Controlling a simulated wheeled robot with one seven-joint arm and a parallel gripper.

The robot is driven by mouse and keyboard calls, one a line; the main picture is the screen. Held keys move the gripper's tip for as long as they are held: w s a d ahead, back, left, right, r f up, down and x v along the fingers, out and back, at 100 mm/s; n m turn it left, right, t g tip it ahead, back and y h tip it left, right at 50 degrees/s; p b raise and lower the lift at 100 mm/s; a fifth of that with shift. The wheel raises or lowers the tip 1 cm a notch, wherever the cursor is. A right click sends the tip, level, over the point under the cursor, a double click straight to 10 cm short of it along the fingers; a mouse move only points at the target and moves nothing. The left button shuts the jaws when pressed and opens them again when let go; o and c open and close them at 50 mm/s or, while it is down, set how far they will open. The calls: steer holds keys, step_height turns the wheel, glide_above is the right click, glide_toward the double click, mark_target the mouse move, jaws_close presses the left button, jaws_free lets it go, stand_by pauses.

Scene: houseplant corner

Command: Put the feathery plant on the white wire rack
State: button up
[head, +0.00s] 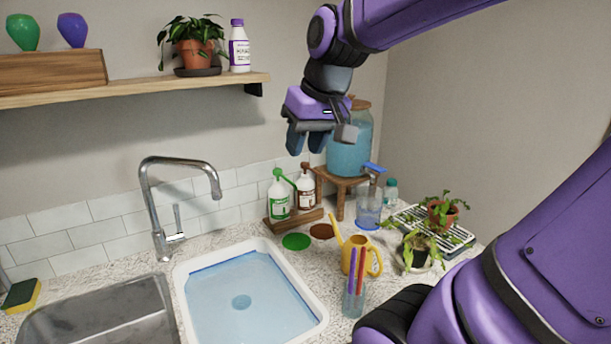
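The white wire rack (466,239) lies on the counter at the right, partly covered by plants. A plant with small green leaves in a terracotta pot (441,214) stands on it. I cannot tell for sure which plant is the feathery one. My gripper (307,143) hangs empty, fingers down and apart, in front of the wall and the blue jar, well above and left of the rack.
A shelf (150,88) holds a leafy potted plant (195,50) and a white bottle (239,48). A blue-filled jar (350,152) stands on a wooden stand. A yellow watering can (360,257), a pen cup (354,300) and a water-filled basin (245,295) crowd the counter. My arm hides the right foreground.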

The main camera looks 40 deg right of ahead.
steer(key=s+a+f+n+t, duration=0.1)
steer(key=s+a+n, duration=0.1)
steer(key=s+a, duration=0.5)
steer(key=shift+s+f, duration=0.35)
stand_by(0.8)
